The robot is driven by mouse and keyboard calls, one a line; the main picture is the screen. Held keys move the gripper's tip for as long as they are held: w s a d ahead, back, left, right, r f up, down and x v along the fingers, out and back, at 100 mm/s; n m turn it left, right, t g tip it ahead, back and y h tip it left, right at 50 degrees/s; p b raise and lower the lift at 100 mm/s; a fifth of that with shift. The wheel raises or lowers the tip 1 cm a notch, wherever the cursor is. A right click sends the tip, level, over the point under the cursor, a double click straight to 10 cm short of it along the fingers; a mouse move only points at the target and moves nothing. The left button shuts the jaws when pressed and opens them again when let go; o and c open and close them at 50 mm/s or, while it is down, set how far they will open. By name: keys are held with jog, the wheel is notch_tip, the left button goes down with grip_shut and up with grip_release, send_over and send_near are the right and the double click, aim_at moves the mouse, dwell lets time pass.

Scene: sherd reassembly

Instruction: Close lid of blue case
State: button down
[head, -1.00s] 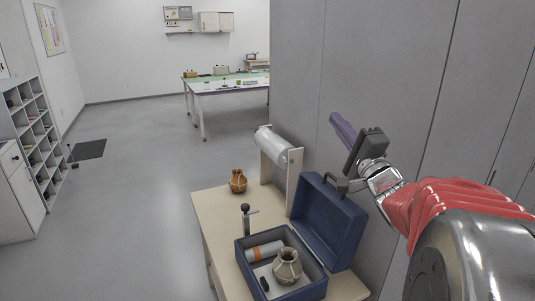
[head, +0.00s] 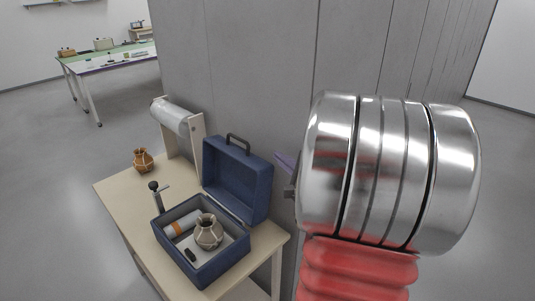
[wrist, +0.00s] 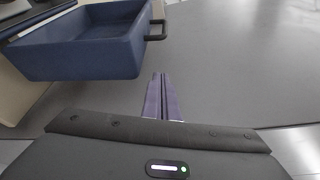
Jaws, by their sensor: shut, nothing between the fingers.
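The blue case (head: 197,270) stands on the bench with its lid (head: 237,180) raised, leaning upright at the back. A dark handle (head: 238,138) sits on the lid's top edge. In the case are a banded pot (head: 208,231), a white and orange cylinder (head: 183,224) and a small black item. My gripper has purple fingers (wrist: 160,77), which are shut and empty. The wrist view shows the blue lid (wrist: 95,50) at upper left, with its handle (wrist: 157,30) beyond the fingertips and apart from them. In the head view my arm hides most of the gripper.
The bench (head: 122,187) also holds a brown pot (head: 143,160), a dark clamp-like tool (head: 156,190) and a roll on a stand (head: 172,117). A grey wall panel (head: 240,70) stands close behind the bench. Open floor lies to the left.

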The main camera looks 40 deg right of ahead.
aim_at(257, 157)
jog(key=x, duration=0.9)
jog(key=shift+w, duration=0.35)
jog(key=shift+s+a+r, duration=0.1)
jog(key=shift+a+r, duration=0.15)
jog(key=shift+a, duration=0.35)
jog(key=shift+w+a+r, duration=0.1)
jog(key=shift+a+r, duration=0.15)
jog(key=shift+a, duration=0.3)
jog(key=shift+s+a+r, duration=0.1)
jog(key=shift+a+r, duration=0.15)
jog(key=shift+a, duration=0.35)
jog(key=shift+a, duration=0.35)
jog(key=shift+d, duration=0.2)
